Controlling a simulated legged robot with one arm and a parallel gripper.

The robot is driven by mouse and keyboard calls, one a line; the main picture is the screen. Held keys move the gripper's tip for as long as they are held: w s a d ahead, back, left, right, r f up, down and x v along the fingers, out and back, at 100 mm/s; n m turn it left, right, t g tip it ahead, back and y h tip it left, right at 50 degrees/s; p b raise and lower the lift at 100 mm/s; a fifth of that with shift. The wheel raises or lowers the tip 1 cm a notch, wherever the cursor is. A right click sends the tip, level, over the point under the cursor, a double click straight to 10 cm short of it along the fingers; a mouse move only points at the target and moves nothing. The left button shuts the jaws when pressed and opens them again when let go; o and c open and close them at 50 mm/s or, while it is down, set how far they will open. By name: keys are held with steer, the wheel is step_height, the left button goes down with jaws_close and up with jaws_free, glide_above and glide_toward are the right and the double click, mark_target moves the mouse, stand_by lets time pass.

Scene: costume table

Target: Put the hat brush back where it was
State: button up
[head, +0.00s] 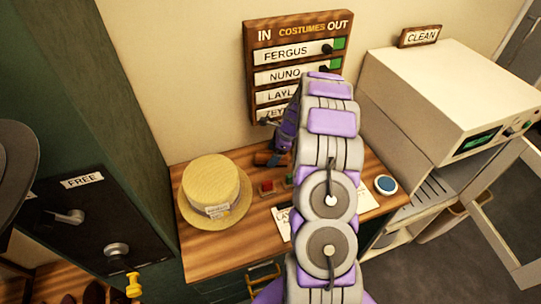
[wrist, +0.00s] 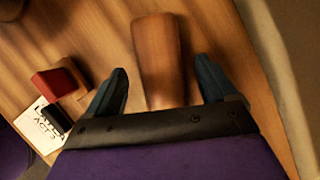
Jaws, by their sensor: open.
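A brown wooden piece, which looks like the hat brush (wrist: 158,50), lies on the table and shows between my fingers in the wrist view. In the head view the brush (head: 263,159) lies near the wall, right of the straw hat, partly hidden by my arm. My gripper (wrist: 161,68) is open, with one finger on each side of the brush. I cannot tell whether the fingers touch it. The gripper (head: 282,143) is low over the back of the table in the head view, and its fingers are hard to make out there.
A straw hat (head: 211,185) with a tag sits on the table's left. A red block (wrist: 55,83) and a dark block stand by a printed card (wrist: 36,127). A blue round pad (head: 385,185) is at the right. A name board (head: 295,58) hangs behind; a cleaning machine (head: 440,95) stands right.

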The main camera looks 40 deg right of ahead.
steer(key=p+v, duration=0.2)
steer(key=v, duration=0.8)
steer(key=s+a+r+n+g, duration=0.1)
steer(key=s+a+r+n, duration=0.3)
steer(key=a, duration=0.4)
steer(key=s+a+r+n+g, duration=0.1)
steer(key=s+a+r+n, duration=0.3)
steer(key=a, duration=0.3)
steer(key=s+a+r+n+g, duration=0.1)
steer(key=s+a+r+n, duration=0.3)
steer(key=a, duration=0.4)
steer(key=s+a+r+n+h, duration=0.1)
steer(key=s+n, duration=0.3)
steer(key=s, duration=0.4)
steer(key=s+a+r+n+g+h, duration=0.1)
steer(key=s+a+n, duration=0.3)
steer(key=s, duration=0.4)
steer(key=s+a+r+n+h, duration=0.1)
steer(key=s+a+r+n, duration=0.1)
steer(key=s+n, duration=0.3)
steer(key=s, duration=0.3)
steer(key=shift+a+g+h, duration=0.3)
steer(key=shift+a+h, duration=0.05)
steer(key=shift+h, duration=0.05)
